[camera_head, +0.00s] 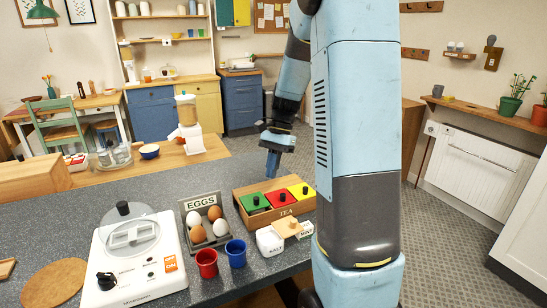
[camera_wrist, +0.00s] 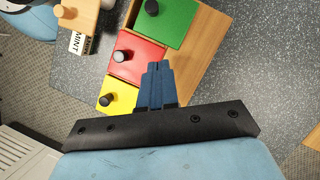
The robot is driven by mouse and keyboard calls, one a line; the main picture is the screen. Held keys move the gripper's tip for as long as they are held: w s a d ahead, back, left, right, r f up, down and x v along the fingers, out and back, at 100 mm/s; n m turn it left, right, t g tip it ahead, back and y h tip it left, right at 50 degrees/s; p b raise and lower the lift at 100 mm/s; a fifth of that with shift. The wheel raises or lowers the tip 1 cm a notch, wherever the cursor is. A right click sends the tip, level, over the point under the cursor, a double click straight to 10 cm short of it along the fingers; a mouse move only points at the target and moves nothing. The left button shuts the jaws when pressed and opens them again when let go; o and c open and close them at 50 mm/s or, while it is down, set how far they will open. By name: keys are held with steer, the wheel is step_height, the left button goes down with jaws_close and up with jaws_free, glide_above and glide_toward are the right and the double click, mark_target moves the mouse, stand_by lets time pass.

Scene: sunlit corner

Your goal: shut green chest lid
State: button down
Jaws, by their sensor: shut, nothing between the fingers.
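The wooden tea chest (camera_head: 285,212), marked TEA, stands on the grey counter with green, red and yellow lids in a row. The green lid (camera_head: 254,203), with a dark knob, is at the left end; I cannot tell whether it lies fully shut. It also shows at the top of the wrist view (camera_wrist: 178,25). The red lid (camera_wrist: 140,62) and yellow lid (camera_wrist: 122,95) are beside it. My gripper (camera_head: 272,165) is shut and empty, above the chest's far side, apart from the green lid. In the wrist view its blue fingertips (camera_wrist: 153,70) overlap the red lid's edge.
An egg tray (camera_head: 205,218) stands left of the chest. Red (camera_head: 207,263) and blue (camera_head: 236,253) mugs, a white salt box (camera_head: 269,241) and a mint box (camera_head: 305,229) stand in front. A white appliance (camera_head: 135,258) is farther left. The counter behind the eggs is clear.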

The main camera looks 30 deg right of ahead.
mark_target(263, 206)
steer(key=x, duration=0.3)
steer(key=shift+s+a+f, duration=0.1)
steer(key=shift+s+a, duration=0.5)
steer(key=shift+a, duration=0.35)
steer(key=shift+s+a, duration=0.5)
steer(key=shift+a, duration=0.25)
steer(key=shift+s, duration=0.1)
steer(key=shift+s, duration=1.25)
